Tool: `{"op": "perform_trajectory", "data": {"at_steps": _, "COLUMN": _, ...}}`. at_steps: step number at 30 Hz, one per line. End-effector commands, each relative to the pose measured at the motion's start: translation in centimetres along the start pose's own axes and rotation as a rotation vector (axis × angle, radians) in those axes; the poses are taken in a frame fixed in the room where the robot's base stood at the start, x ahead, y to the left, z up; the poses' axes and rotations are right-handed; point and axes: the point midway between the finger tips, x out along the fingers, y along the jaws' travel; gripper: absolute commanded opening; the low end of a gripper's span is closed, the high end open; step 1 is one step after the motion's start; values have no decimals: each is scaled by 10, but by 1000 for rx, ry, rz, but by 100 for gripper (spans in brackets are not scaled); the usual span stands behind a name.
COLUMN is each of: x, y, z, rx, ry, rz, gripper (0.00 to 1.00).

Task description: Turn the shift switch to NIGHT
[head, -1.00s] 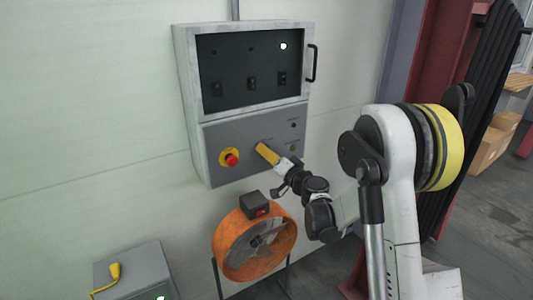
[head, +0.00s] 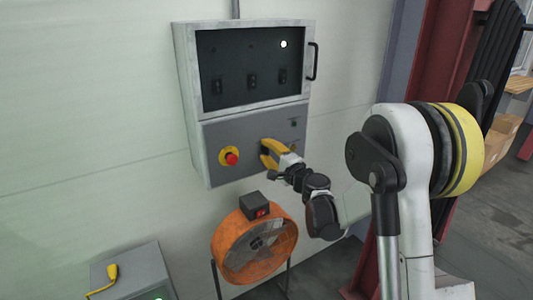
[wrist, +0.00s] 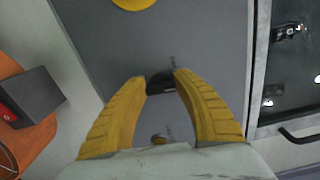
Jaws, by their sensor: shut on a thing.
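The shift switch is a small black knob (wrist: 160,84) on the grey lower panel (head: 223,137) of the wall cabinet. My gripper (wrist: 160,82) has its two yellow fingers on either side of the knob, with the tips closed against it. In the head view my gripper (head: 265,149) reaches the panel from the lower right and hides the knob. Small labels lie beside the knob in the wrist view, too blurred to read, so I cannot tell which position it points to.
A red emergency stop button (head: 231,159) on a yellow disc sits left of my gripper. Above is a dark window (head: 225,65) with a black handle (head: 313,63). An orange fan (head: 232,245) with a dark box (head: 254,205) stands below. A grey box (head: 140,268) is lower left.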

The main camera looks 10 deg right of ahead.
Motion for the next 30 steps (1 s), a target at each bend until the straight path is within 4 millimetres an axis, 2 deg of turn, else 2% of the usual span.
{"op": "perform_trajectory", "data": {"at_steps": 18, "x": 0, "y": -3, "z": -1, "rx": 537, "ry": 0, "rz": -1, "gripper": 4}}
{"op": "perform_trajectory", "data": {"at_steps": 30, "x": 0, "y": -4, "z": -1, "rx": 701, "ry": 0, "rz": -1, "gripper": 4}}
